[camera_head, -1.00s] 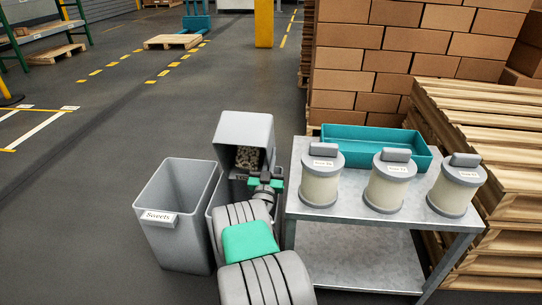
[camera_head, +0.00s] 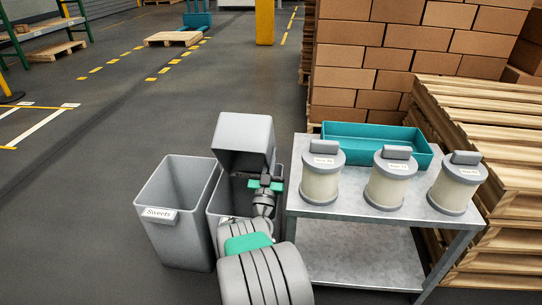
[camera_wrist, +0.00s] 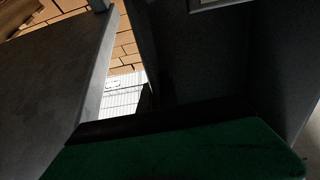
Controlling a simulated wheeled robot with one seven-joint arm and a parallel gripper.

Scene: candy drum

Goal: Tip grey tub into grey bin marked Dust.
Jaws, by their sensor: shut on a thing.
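The grey tub (camera_head: 244,134) is held tilted over a grey bin (camera_head: 217,197) beside the metal table. Its opening faces down and towards my arm, and its inside looks dark, with no contents visible. My gripper (camera_head: 265,184) is shut on the tub at its lower edge. The bin under it is partly hidden by my arm and the tub, and its label cannot be read. In the wrist view, a green pad of my gripper (camera_wrist: 180,155) lies across the bottom, against dark grey walls.
A second grey bin (camera_head: 180,222), marked Sweets, stands just left. To the right, a metal table (camera_head: 345,206) carries three lidded canisters (camera_head: 322,174) and a teal tray (camera_head: 365,149). Stacked pallets (camera_head: 485,130) stand beyond it. The floor left of the bins is clear.

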